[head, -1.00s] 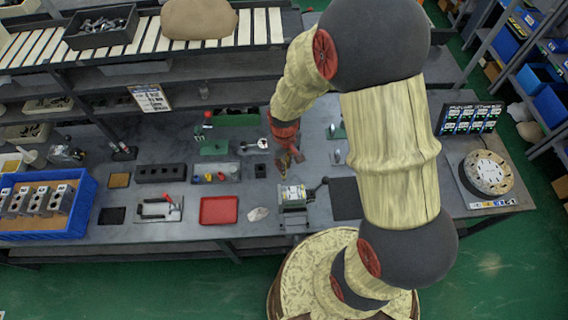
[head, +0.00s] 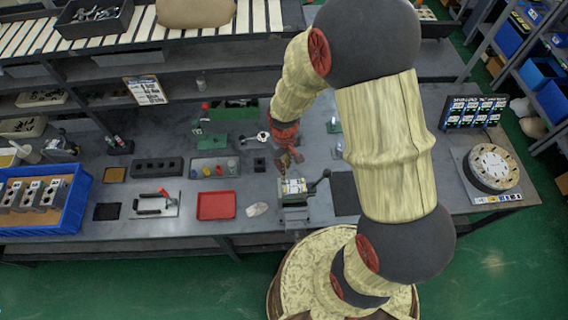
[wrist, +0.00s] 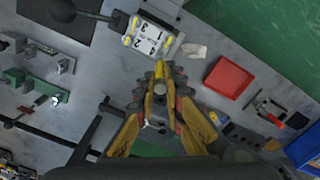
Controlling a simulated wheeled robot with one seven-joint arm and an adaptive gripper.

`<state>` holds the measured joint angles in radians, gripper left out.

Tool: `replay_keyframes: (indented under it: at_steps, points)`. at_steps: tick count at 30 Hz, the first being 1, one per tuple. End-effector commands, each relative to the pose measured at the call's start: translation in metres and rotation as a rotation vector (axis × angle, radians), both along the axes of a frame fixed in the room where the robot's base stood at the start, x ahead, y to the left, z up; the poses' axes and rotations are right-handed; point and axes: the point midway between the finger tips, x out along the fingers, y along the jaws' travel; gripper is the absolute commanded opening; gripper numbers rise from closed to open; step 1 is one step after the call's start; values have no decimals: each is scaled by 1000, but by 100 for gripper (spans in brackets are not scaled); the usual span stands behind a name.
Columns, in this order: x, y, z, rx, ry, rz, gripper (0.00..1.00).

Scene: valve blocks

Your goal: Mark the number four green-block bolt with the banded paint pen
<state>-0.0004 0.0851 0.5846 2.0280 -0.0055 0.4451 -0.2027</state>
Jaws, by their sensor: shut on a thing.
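The valve block (head: 294,188) sits in a grey vise-like fixture with a dark handle on the bench. In the wrist view its white top plate (wrist: 150,36) carries the numbers 1 to 4, with yellow marks near its corners. My gripper (head: 288,160) points down, just behind and above the block. In the wrist view my gripper (wrist: 160,98) is shut on a slim yellow object, which looks like the paint pen (wrist: 159,76). Its tip is close to the plate's edge; I cannot tell whether they touch. Its band and the block's green colour are not clear.
A red tray (head: 216,206) and a pale crumpled rag (head: 257,209) lie left of the block. A blue crate (head: 77,200) of metal blocks stands far left. A dark mat (head: 345,193) lies to the right, and a round fixture (head: 491,166) stands at the far right.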

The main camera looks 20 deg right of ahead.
Motion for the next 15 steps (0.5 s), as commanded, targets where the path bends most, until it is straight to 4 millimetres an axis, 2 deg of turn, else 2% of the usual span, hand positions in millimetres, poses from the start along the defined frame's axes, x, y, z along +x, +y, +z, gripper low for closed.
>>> replay_keyframes:
  at_steps: [15]
  points:
    - [0, 0, -3, 0, 0, 0, 0]
